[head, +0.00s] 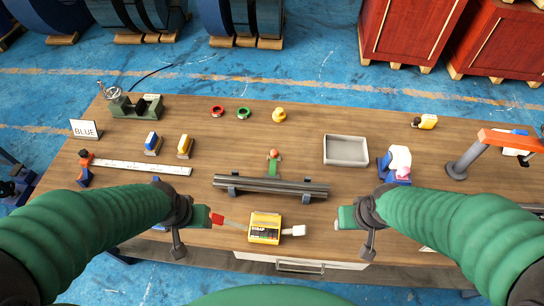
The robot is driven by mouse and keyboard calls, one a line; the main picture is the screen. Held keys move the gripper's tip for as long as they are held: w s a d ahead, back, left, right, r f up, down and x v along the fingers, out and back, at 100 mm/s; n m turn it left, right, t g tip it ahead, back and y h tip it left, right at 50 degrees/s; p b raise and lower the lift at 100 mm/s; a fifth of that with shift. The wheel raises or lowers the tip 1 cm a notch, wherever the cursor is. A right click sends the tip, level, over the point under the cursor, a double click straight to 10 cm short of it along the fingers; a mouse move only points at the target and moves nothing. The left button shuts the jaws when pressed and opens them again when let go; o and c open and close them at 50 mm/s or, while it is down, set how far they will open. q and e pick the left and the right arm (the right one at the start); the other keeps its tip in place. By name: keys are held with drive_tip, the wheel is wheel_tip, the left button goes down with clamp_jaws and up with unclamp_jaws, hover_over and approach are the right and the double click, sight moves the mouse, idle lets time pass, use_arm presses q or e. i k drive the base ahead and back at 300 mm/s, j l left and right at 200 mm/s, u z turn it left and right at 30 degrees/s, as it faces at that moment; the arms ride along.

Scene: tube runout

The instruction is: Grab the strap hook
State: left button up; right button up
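A yellow box with a dark label reading STRAP (265,228) sits near the table's front edge, between my two grippers. A white piece (296,231) sticks out from its right side. A red piece (217,219) is to its left, joined to the box by a thin pale strip. I cannot tell which piece is the strap hook. My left gripper (202,217) is right at the red piece; whether it touches or grips it is not clear. My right gripper (345,217) is to the right of the white piece, apart from it; its finger gap is not visible.
Dark tubes on supports (270,186) lie behind the box. A grey tray (346,150), a blue-and-white dispenser (397,162) and an orange-armed device (490,144) stand to the right. A long ruler (140,167) and a green vise (135,106) are at left.

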sight(274, 154)
drive_tip(key=i+j+u, duration=0.1)
drive_tip(key=j+u, duration=0.15)
drive_tip(key=i+j+u, duration=0.25)
drive_tip(key=j+u, duration=0.3)
drive_tip(key=i+j, duration=0.05)
